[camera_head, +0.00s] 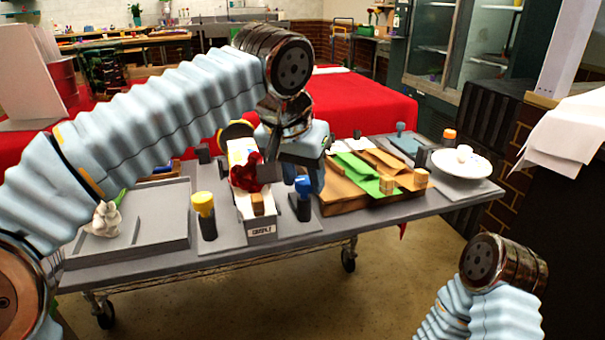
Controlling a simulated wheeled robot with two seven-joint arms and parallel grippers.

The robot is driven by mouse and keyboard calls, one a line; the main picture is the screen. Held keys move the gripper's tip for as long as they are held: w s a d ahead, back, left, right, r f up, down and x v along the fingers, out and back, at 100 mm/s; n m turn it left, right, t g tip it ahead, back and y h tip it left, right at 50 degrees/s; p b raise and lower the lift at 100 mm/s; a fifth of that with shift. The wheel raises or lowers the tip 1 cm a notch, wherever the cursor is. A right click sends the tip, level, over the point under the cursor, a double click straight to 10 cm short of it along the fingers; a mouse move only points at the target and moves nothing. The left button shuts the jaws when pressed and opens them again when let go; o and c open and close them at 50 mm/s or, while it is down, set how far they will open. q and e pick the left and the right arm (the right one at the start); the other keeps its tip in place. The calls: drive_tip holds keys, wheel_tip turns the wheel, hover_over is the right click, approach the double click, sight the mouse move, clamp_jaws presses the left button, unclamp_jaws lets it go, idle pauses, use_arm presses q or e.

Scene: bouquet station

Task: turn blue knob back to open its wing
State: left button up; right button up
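The blue knob (303,186) stands on a dark post at the front of the grey table, just right of a narrow labelled box (262,226). A brown and green folded layer (365,183) lies to the knob's right; I cannot tell which part is its wing. My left arm reaches in from the left and bends down over the table. My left gripper (306,172) is just above and behind the blue knob, mostly hidden by its own wrist. I cannot tell whether it touches the knob or how far its fingers are apart. My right gripper is out of view.
A yellow knob (203,203) stands left of the box, which holds a dark red flower (248,176). A grey tray (160,235) with a white figure (106,218) is at left. An orange-topped knob (449,134) and a white plate (461,168) are at right.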

use_arm(q)
drive_tip(key=c, duration=0.7)
drive_tip(key=shift+m, duration=0.3)
drive_tip(key=m+g+h, duration=0.1)
drive_tip(key=m, duration=0.3)
drive_tip(key=shift+w+a, duration=0.1)
drive_tip(key=shift+a, duration=0.05)
drive_tip(key=m+g, duration=0.1)
drive_tip(key=m, duration=0.1)
drive_tip(key=m+g+h, duration=0.1)
drive_tip(key=m, duration=0.2)
drive_tip(key=shift+w, duration=0.15)
drive_tip(key=m, duration=0.2)
drive_tip(key=m+g, duration=0.1)
drive_tip(key=m, duration=0.1)
drive_tip(key=shift+w+g+h, duration=0.15)
drive_tip(key=shift+g+h, duration=0.15)
drive_tip(key=m, duration=0.2)
drive_tip(key=m+g, duration=0.1)
drive_tip(key=m, duration=0.1)
drive_tip(key=shift+w+m+g, duration=0.1)
drive_tip(key=shift+m+g, duration=0.2)
drive_tip(key=shift+y, duration=0.4)
